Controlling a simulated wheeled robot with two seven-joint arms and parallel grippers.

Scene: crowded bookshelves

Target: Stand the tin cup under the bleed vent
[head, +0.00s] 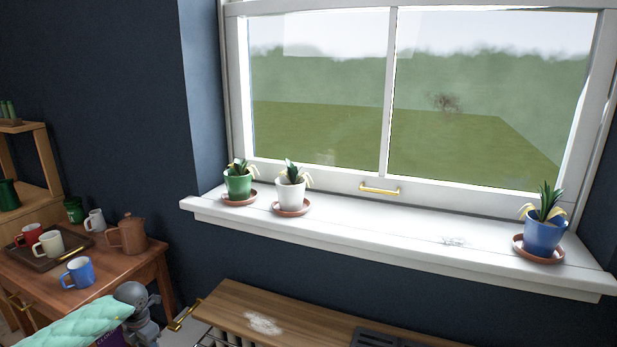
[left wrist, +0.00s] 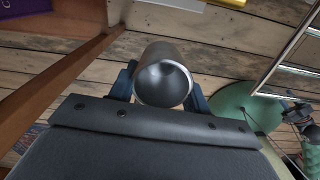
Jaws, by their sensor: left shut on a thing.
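The tin cup (left wrist: 165,78) is a plain grey metal cup, seen in the left wrist view with its round mouth towards the camera. My left gripper (left wrist: 160,92) is shut on it, one blue finger on each side. In the head view, the grey wrist of my left arm (head: 135,302) is at the lower left, between the small table and the radiator; its fingers and the cup are out of sight. A brass fitting (head: 185,315) sticks out at the left end of the radiator; I cannot tell whether it is the bleed vent. My right gripper cannot be made out clearly.
A white radiator (head: 222,340) stands under a wooden shelf (head: 225,305) below the sill. The small table (head: 140,270) at the left holds several mugs, a tray and a brown pot (head: 130,235). Potted plants stand on the white sill (head: 380,228). Bare floorboards (left wrist: 85,55) show around the cup.

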